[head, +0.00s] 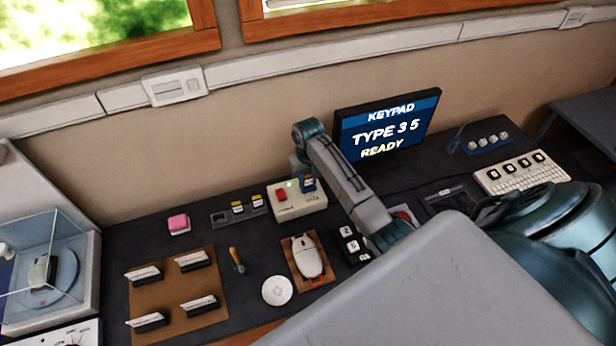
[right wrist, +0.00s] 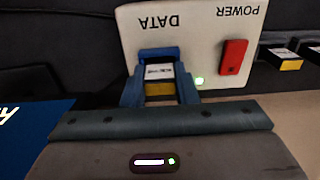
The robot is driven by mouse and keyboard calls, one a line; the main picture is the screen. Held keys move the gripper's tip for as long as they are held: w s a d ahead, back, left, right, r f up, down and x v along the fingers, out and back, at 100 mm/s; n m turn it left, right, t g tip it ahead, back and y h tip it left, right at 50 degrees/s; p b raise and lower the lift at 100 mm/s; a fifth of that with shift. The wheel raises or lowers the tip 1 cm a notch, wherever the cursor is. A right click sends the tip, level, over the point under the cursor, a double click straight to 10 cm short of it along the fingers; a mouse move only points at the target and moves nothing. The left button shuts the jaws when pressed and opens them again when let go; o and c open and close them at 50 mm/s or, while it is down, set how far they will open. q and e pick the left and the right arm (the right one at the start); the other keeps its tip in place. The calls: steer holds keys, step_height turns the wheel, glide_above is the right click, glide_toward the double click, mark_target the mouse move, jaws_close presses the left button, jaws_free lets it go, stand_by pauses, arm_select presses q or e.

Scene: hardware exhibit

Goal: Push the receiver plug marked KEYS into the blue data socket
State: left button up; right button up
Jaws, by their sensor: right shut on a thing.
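The pale hub box (head: 299,203) stands on the dark bench. In the right wrist view it shows upside down, with the words DATA and POWER, the blue data socket (right wrist: 158,53) and a red power part (right wrist: 233,57). My right gripper (right wrist: 160,92) is shut on a small plug (right wrist: 159,72) with a white label and a yellow band. The label is too small to read surely. The plug is at the mouth of the blue socket; how deep it sits I cannot tell. My right gripper also shows above the hub in the head view (head: 306,182). My left gripper is not in view.
A tray with two plugs (head: 237,208) lies left of the hub. A monitor (head: 386,125) reading KEYPAD TYPE 3 5 READY stands behind my right arm. A mouse (head: 307,256), a white disc (head: 277,290) and a keypad (head: 352,243) lie in front. A small green light (right wrist: 199,81) glows on the hub.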

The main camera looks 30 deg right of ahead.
steer(key=o, duration=1.5)
steer(key=shift+r+p, duration=0.35)
steer(key=shift+r, duration=3.1)
